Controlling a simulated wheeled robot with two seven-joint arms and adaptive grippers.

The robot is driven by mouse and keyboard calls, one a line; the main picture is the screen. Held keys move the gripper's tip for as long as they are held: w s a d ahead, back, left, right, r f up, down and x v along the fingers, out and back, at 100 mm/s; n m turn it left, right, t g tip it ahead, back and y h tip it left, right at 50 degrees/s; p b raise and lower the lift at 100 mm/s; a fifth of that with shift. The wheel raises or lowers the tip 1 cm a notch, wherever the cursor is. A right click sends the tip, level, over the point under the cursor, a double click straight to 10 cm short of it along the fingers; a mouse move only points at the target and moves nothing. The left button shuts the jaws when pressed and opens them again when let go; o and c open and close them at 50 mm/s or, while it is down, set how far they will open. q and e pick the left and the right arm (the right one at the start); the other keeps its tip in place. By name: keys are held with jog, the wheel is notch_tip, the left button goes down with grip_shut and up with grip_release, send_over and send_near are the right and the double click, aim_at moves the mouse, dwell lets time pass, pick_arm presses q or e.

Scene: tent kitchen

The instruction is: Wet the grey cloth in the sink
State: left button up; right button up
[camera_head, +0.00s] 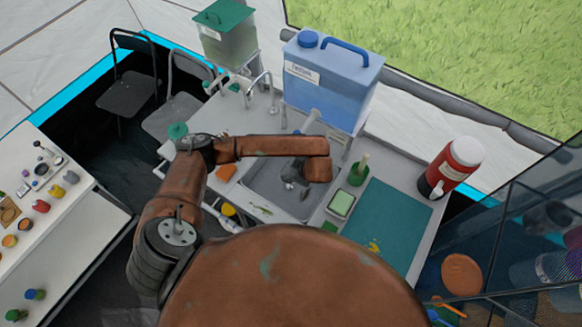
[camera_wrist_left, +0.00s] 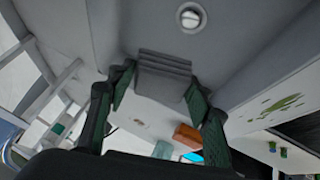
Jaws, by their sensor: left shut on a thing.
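The grey cloth (camera_wrist_left: 162,72) is between the fingers of my left gripper (camera_wrist_left: 160,92) in the left wrist view, folded in layers. In the head view the left gripper (camera_head: 294,176) is over the grey sink (camera_head: 262,182), and the cloth is hard to tell apart from it. The gripper is shut on the cloth. The sink floor with its round drain (camera_wrist_left: 190,17) shows beyond the cloth in the left wrist view. Whether the cloth touches the sink or is wet cannot be told. My right gripper is not in view.
A blue water container (camera_head: 330,85) stands behind the sink, with taps (camera_head: 262,82) to its left. A green cup (camera_head: 358,172), a teal mat (camera_head: 385,225) and a red jug (camera_head: 450,168) are to the right. An orange sponge (camera_head: 226,172) lies left of the sink.

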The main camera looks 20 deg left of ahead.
pick_arm(q)
notch_tip(320, 180, down, 2)
jog(key=shift+f+b, duration=0.1)
jog(key=shift+b, duration=0.45)
jog(key=shift+f+b, duration=0.35)
jog(key=shift+f, duration=0.05)
jog(key=shift+f+b, duration=0.6)
jog(key=shift+f, duration=0.15)
jog(key=shift+o, duration=0.2)
jog(key=shift+f+b, duration=0.95)
jog(key=shift+f, duration=0.35)
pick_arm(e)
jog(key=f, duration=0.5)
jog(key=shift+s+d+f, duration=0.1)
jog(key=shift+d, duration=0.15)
pick_arm(q)
jog(key=shift+r, duration=0.15)
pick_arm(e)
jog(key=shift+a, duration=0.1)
